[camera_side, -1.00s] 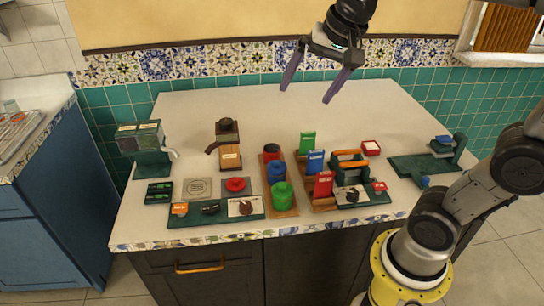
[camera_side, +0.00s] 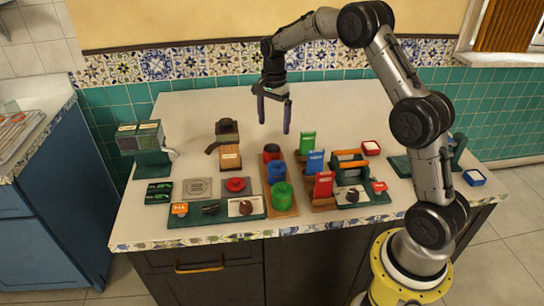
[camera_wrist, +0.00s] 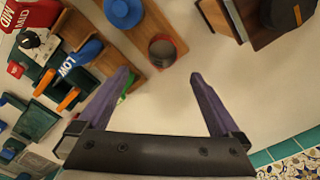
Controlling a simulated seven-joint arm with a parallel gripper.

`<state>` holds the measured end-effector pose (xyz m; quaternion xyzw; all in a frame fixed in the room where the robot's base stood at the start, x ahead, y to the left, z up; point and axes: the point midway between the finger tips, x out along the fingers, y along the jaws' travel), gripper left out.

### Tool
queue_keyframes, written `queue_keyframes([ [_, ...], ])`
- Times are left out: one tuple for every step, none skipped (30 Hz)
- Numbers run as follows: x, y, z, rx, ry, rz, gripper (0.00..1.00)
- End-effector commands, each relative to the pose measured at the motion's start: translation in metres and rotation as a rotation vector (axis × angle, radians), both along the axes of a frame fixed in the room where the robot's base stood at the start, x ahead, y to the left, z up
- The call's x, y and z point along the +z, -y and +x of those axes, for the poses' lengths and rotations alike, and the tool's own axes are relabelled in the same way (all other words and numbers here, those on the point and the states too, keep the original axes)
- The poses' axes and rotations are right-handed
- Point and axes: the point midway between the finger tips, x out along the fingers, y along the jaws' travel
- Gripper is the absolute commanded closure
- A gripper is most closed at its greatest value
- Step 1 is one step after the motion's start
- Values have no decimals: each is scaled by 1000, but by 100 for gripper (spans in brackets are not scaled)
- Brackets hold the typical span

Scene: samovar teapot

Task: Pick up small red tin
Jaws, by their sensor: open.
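The small red tin (camera_side: 272,152) stands upright at the back end of a narrow wooden tray (camera_side: 292,208), behind a blue tin (camera_side: 277,171) and a green tin (camera_side: 281,194). In the wrist view, the red tin (camera_wrist: 162,50) shows a red rim and a dark top, just beyond my fingertips. My gripper (camera_side: 274,128) points down above and behind the tin. Its two purple fingers are apart with nothing between them; they also show in the wrist view (camera_wrist: 160,76).
A wooden grinder-like box (camera_side: 229,155) stands to the left of the tray. Green, blue and red upright holders (camera_side: 315,162) stand close on the right, beside a dark green toolbox-like caddy (camera_side: 349,163). The worktop behind the tin is clear.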

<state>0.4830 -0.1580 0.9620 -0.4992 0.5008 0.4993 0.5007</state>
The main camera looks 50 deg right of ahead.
Motion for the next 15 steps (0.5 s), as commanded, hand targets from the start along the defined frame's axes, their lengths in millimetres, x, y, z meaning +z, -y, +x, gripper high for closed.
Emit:
queue_keyframes([
  [-11, -1, -1, 1, -5, 2, 0],
  [-17, -1, -1, 1, -6, 2, 0],
  [-25, -1, -1, 2, -6, 2, 0],
  [-31, -1, -1, 2, -6, 2, 0],
  [-37, -1, -1, 2, -5, 2, 0],
  [-44, -1, -1, 2, -5, 2, 0],
  [-48, -1, -1, 2, -4, 1, 0],
  [-53, -1, -1, 2, -4, 1, 0],
  [-57, -1, 0, 3, -2, 1, 0],
  [-61, -1, 0, 3, -2, 1, 0],
  [-63, -1, 0, 3, -2, 1, 0],
  [-66, -1, 0, 3, -2, 1, 0],
  [-68, -1, 0, 3, -1, 0, 0],
  [-69, -1, 0, 3, -1, 0, 0],
  [-71, -1, 0, 3, -1, 0, 0],
])
